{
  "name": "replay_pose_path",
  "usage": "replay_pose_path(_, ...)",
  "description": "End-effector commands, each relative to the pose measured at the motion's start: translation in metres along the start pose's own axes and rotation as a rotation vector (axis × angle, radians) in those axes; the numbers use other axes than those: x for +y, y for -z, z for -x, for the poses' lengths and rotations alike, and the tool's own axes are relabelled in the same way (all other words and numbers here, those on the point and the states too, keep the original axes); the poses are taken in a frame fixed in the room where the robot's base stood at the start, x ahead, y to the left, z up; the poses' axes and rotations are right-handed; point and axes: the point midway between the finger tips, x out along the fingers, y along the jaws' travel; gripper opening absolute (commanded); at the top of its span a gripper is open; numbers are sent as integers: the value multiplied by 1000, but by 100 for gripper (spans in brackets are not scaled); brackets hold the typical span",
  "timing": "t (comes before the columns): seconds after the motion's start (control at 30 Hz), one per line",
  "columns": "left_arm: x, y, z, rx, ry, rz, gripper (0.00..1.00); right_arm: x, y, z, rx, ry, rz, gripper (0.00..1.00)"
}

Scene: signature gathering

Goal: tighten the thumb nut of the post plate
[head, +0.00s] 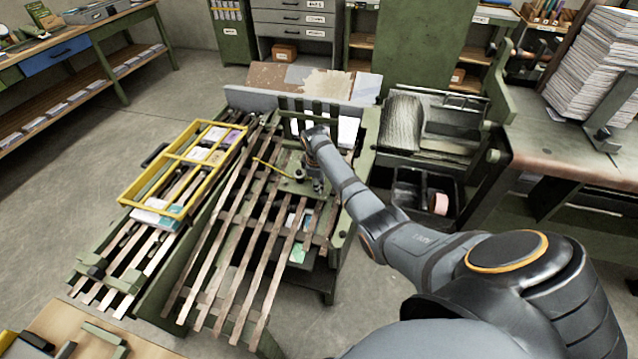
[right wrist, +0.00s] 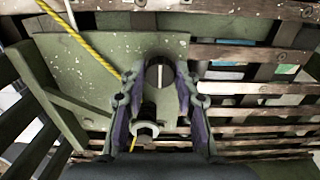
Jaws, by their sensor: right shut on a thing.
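The post plate (right wrist: 82,70) is a flat, speckled green plate lying over the wooden slats; in the head view it (head: 290,186) is partly covered by my right arm. A dark round knob with a pale line across its top, apparently the thumb nut (right wrist: 160,74), stands at the plate's right part. My right gripper (right wrist: 161,66) points down over it with its fingers shut on the knob's two sides. In the head view the right gripper (head: 316,181) is small and hides the knob. A grey ring-like fitting (right wrist: 146,130) on a dark stem shows nearer the wrist. My left gripper is out of view.
A yellow cord (right wrist: 82,38) runs across the plate's corner. Long slats (head: 250,230) spread towards me. A yellow divided tray (head: 190,165) lies to the left.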

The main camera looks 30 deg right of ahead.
Motion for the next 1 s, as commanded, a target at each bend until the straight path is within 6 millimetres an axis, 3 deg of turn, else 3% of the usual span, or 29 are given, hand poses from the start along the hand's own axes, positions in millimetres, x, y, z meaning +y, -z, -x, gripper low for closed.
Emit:
replay_pose_path(0.47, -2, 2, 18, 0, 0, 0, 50, 0, 0, 4, -1, 2, -136, 0)
replay_pose_path(1.0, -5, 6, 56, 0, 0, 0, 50, 0, 0, 3, -1, 1, -631, 0)
